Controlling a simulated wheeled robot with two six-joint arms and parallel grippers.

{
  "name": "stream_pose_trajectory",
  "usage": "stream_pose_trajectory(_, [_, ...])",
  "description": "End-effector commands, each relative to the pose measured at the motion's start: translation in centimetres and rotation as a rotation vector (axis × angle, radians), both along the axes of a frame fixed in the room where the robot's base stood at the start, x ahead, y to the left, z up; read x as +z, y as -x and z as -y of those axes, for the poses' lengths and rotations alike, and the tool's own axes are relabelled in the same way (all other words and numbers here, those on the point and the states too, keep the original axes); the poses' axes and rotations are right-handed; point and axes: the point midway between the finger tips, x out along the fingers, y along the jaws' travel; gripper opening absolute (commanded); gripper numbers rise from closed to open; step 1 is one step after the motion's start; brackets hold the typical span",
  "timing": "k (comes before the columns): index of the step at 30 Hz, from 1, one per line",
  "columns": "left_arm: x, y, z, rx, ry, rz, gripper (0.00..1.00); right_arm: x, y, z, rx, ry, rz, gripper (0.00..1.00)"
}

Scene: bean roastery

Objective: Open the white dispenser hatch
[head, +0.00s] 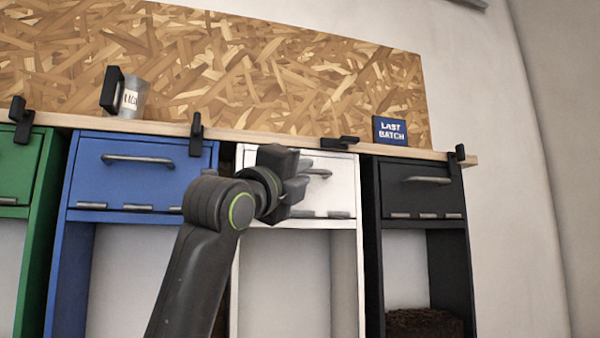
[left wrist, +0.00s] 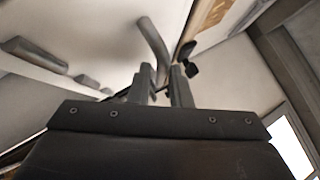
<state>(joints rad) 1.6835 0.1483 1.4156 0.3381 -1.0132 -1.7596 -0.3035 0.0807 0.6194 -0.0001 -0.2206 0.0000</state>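The white dispenser hatch (head: 338,196) is the front panel of the white unit, third from left, and looks closed. Its grey bar handle (head: 318,173) is partly hidden behind my left gripper (head: 300,184). In the left wrist view, the handle (left wrist: 153,42) runs down to between the two fingertips of my left gripper (left wrist: 163,84). The fingers are apart, with a small gap showing beside the bar, so they look open around it. A black latch (head: 340,142) above the white hatch lies sideways. My right gripper is not in view.
Blue (head: 138,172), green (head: 18,168) and black (head: 421,188) hatches stand alongside, their black latches upright. The wooden shelf (head: 270,138) above holds a metal mug (head: 132,98) and a blue "LAST BATCH" sign (head: 390,131). Dark beans (head: 424,322) fill the black unit's lower bay.

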Motion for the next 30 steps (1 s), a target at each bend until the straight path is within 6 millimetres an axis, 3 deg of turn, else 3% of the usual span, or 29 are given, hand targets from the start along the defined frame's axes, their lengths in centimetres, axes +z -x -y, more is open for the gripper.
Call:
stream_pose_trajectory(4, [0.0,0.0,0.0,0.0,0.0,0.0,0.0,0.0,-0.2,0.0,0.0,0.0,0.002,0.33])
stream_pose_trajectory(17, [-0.2,0.1,0.0,0.0,-0.005,0.014,0.0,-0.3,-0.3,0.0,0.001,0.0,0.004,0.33])
stream_pose_trajectory(30, [-2.1,1.6,0.5,0.0,-0.083,0.26,0.0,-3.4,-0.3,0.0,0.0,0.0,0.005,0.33])
